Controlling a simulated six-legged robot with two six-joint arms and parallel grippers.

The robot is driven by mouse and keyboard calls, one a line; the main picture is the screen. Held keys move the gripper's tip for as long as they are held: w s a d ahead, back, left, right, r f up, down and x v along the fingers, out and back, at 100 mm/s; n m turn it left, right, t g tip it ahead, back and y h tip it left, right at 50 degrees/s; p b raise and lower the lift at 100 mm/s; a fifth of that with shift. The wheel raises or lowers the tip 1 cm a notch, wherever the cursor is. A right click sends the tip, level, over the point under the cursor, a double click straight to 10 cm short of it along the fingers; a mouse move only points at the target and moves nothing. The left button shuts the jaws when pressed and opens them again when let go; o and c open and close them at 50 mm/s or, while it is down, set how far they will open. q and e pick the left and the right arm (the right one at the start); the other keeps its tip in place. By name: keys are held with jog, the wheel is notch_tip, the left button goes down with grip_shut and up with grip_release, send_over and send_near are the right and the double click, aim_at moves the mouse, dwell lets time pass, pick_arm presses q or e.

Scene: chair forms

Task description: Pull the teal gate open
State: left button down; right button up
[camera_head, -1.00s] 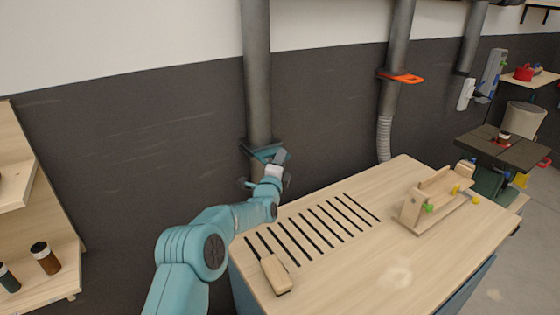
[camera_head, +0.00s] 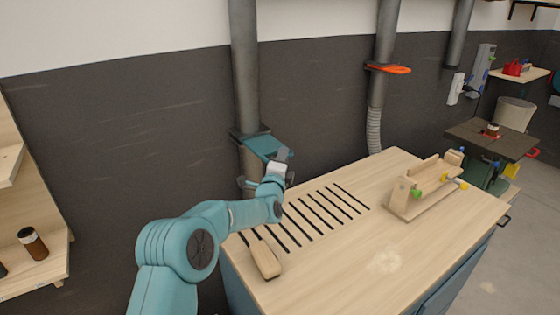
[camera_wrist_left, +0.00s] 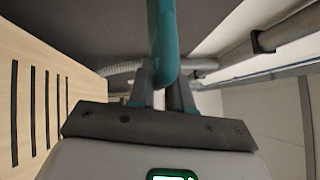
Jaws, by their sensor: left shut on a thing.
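The teal gate (camera_head: 262,145) is a flat plate set in a collar on the grey vertical duct at the left. It sticks out from the duct to the right, over the back of the workbench. My left gripper (camera_head: 281,154) is at the plate's outer end. In the left wrist view, the two fingers are shut on the teal gate (camera_wrist_left: 163,35), on its rounded end. The fingertips are partly hidden behind the gripper's own body in the head view. My right gripper is not in view.
The workbench (camera_head: 350,262) has a slotted area and a wooden block (camera_head: 265,260) below my left arm. A wooden jig (camera_head: 428,187) stands at the right. An orange gate (camera_head: 389,69) sits on another duct. A shelf with cylinders (camera_head: 32,243) is at the left.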

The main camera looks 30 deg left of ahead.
pick_arm(q)
jog(key=shift+d+f, duration=0.3)
jog(key=shift+f, duration=0.05)
jog(key=c, duration=1.2)
grip_release()
jog(key=shift+o, duration=0.2)
jog(key=shift+s+d+r, duration=0.1)
jog(key=shift+s+r, duration=0.15)
jog(key=shift+r, duration=0.1)
jog(key=shift+w+a+f, duration=0.15)
jog(key=shift+a+f, duration=0.05)
jog(key=shift+a, duration=0.05)
jog(key=shift+s, duration=0.2)
jog(key=b+v, duration=0.5)
jog(key=v, duration=1.1)
jog(key=shift+d+r, duration=0.2)
jog(key=shift+s, duration=0.15)
